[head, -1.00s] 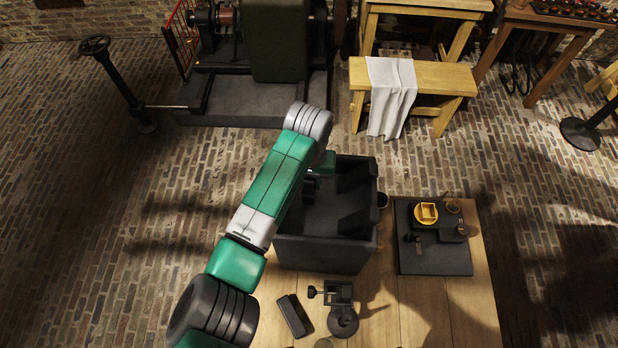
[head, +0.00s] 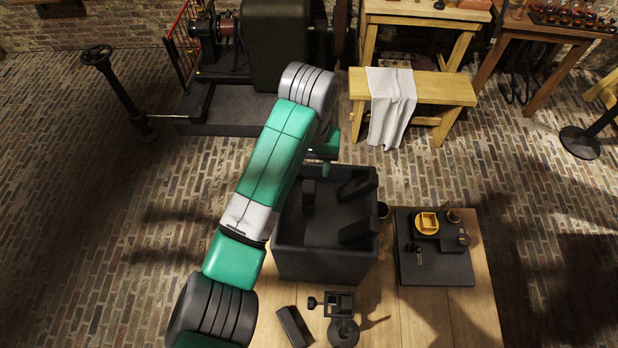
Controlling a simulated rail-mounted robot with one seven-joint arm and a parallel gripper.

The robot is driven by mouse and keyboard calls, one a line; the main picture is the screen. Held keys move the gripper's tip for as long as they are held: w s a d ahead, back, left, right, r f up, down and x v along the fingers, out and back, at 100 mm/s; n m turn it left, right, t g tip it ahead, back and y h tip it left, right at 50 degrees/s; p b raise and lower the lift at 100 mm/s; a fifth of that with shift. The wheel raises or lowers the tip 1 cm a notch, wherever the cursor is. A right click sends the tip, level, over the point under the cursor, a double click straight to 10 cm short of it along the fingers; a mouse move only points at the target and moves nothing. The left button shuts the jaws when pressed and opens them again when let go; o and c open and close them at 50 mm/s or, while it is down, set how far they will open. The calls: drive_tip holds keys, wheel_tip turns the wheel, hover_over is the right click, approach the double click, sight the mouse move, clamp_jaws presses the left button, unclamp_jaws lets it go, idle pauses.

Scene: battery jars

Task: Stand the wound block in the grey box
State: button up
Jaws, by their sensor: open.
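The grey box (head: 325,262) is a dark, open-topped box on the wooden table, in the middle of the head view. Inside it, a dark block (head: 308,194) stands upright near the back left. No windings can be made out on it, so I cannot tell for sure that it is the wound block. My gripper (head: 326,168) is over the back edge of the box, above and apart from that block. It is open and looks empty; its fingers are small and partly hidden by my green wrist.
Two dark slanted pieces (head: 357,188) are along the right inside of the box. A dark bar (head: 294,326) and a small clamp-like device (head: 340,318) lie in front. A stone-brick floor surrounds the table.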

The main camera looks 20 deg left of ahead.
drive_tip(key=shift+r, duration=0.75)
